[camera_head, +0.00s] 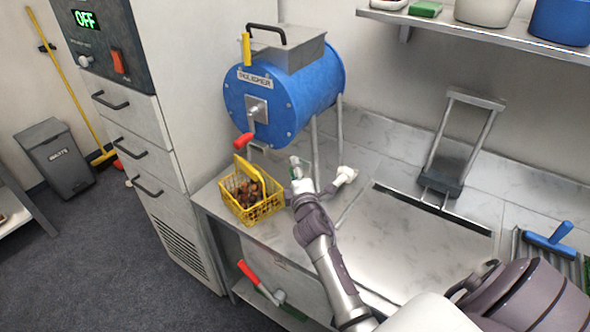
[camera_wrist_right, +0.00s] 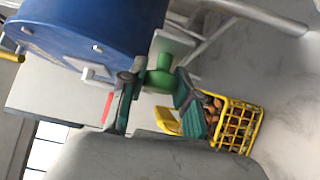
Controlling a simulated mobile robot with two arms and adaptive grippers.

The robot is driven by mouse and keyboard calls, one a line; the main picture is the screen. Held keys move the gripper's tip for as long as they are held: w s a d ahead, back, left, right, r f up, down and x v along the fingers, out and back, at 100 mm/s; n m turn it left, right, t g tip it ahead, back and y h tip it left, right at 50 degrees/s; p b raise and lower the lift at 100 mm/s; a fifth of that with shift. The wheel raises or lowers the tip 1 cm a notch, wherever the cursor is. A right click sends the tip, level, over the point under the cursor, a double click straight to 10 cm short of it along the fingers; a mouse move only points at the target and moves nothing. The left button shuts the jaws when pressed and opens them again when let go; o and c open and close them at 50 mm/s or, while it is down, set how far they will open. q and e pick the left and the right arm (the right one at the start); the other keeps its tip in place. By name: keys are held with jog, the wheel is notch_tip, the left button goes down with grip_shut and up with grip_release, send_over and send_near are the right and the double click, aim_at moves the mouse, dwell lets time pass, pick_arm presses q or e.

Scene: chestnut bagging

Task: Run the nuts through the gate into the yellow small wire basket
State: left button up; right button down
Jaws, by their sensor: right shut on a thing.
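The blue huller drum (camera_head: 305,88) stands on metal legs, with a metal hopper (camera_head: 285,48) on top and a red-handled crank (camera_head: 243,139) on its front. The yellow small wire basket (camera_head: 244,207) stands on the bench below the drum's front and holds brown nuts (camera_head: 250,193). The basket also shows in the wrist view (camera_wrist_right: 259,123). My right gripper (camera_head: 303,165) is beside the basket under the drum. In the wrist view its fingers (camera_wrist_right: 158,95) are shut on a green handle (camera_wrist_right: 160,75) by a pale plate, seemingly the gate. My left gripper is out of view.
A steel tray (camera_head: 420,245) lies on the bench to the right. A dark-based metal frame (camera_head: 455,150) stands behind it, and a blue-handled tool (camera_head: 549,240) is at far right. A tall cabinet reading OFF (camera_head: 165,100) borders the left.

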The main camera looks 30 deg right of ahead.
jog(key=w+b, duration=0.1)
jog(key=w+a+b, duration=0.1)
jog(key=w, duration=0.1)
jog(key=w+a+b, duration=0.1)
jog(key=w, duration=0.1)
jog(key=shift+w+a, duration=0.1)
jog(key=shift+w, duration=0.05)
jog(key=c, duration=1.1)
grip_release()
jog(key=shift+o, duration=1.4)
jog(key=shift+w+a, duration=0.1)
jog(key=shift+w, duration=0.05)
